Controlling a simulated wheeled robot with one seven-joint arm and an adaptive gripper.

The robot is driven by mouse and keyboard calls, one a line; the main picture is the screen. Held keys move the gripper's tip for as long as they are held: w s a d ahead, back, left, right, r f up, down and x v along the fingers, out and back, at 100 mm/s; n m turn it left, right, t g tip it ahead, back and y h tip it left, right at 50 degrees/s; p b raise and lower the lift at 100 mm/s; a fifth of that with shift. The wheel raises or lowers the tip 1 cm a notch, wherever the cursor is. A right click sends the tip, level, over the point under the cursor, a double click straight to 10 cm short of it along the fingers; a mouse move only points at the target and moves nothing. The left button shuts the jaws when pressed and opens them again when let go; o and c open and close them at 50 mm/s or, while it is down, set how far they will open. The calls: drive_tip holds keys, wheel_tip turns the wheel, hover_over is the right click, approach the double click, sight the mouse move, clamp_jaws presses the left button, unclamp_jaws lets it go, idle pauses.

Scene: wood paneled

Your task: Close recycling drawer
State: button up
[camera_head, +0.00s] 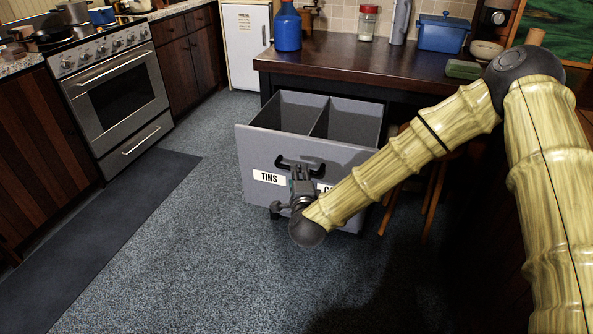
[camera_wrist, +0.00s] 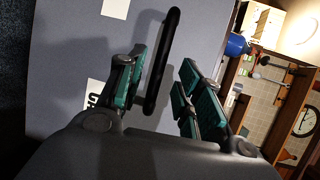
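The grey recycling drawer (camera_head: 252,150) is pulled out from under the dark counter, and its two inner compartments look empty. Its front carries a black handle (camera_head: 290,163) and a white TINS label (camera_head: 269,178); a second label is partly hidden by my gripper. My gripper (camera_head: 301,174) is at the drawer front, just at the handle. In the wrist view, my gripper (camera_wrist: 165,70) is open, with one green-padded finger on each side of the black bar handle (camera_wrist: 168,42). Gaps show between the fingers and the bar; contact is not clear.
The dark counter (camera_head: 350,60) above holds a blue jug (camera_head: 287,28), a jar (camera_head: 368,24) and a blue box (camera_head: 443,33). A wooden stool stands right of the drawer. The oven (camera_head: 117,90) is at left. The floor (camera_head: 190,230) left of the drawer is clear.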

sight(315, 154)
drive_tip(key=shift+w+a+f, duration=0.1)
drive_tip(key=shift+w+f, duration=0.05)
drive_tip(key=shift+w, duration=0.65)
drive_tip(key=shift+w+a+f, duration=0.1)
drive_tip(key=shift+w+f, duration=0.1)
drive_tip(key=shift+w, duration=0.65)
drive_tip(key=shift+w+f, duration=0.15)
drive_tip(key=shift+w, duration=0.65)
clamp_jaws()
